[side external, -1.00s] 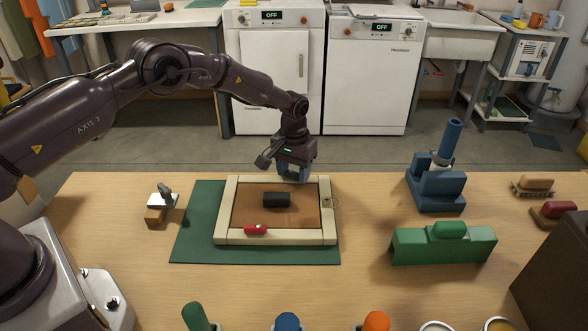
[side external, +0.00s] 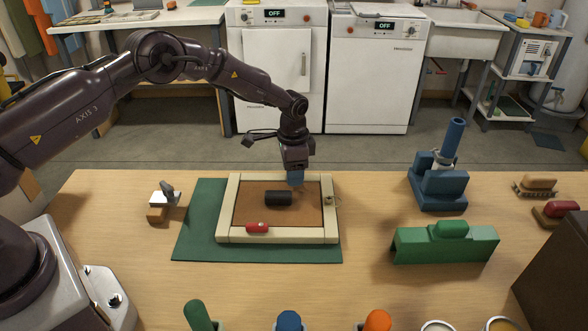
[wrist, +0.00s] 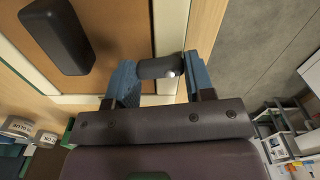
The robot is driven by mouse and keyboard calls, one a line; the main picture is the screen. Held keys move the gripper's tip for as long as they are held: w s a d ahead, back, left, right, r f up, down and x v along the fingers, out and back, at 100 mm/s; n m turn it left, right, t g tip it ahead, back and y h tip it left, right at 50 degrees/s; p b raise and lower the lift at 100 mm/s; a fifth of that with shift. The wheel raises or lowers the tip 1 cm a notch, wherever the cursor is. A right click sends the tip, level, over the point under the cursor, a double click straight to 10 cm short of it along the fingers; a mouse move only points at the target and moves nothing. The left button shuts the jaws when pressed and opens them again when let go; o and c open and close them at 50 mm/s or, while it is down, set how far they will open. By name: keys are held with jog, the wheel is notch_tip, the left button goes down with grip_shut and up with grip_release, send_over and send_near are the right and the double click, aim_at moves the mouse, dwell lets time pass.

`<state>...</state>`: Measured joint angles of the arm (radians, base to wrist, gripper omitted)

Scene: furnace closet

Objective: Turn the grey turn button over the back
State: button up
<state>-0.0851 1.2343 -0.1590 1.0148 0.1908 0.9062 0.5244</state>
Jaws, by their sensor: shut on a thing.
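The grey turn button (wrist: 158,68) shows in the wrist view between my gripper's blue fingers. It lies across the cream far rail, and its left end reaches over the brown back panel (wrist: 112,22). My gripper (side external: 295,183) is over the frame's far rail, shut on the button, one finger on each side. In the side view my fingers hide the button. The cream frame (side external: 228,205) lies on a green mat (side external: 198,220), its brown back facing up.
A black block (side external: 278,198) lies on the back panel. A red turn button (side external: 257,228) is at the near rail and a small metal fitting (side external: 331,200) at the right rail. A green block (side external: 445,245) and blue stand (side external: 437,190) are to the right.

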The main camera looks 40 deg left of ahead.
jog(key=shift+m, duration=0.9)
jog(key=shift+a, duration=0.1)
jog(key=o, duration=0.9)
jog(key=shift+r, duration=0.1)
notch_tip(320, 180, up, 13)
jog(key=shift+f, duration=0.1)
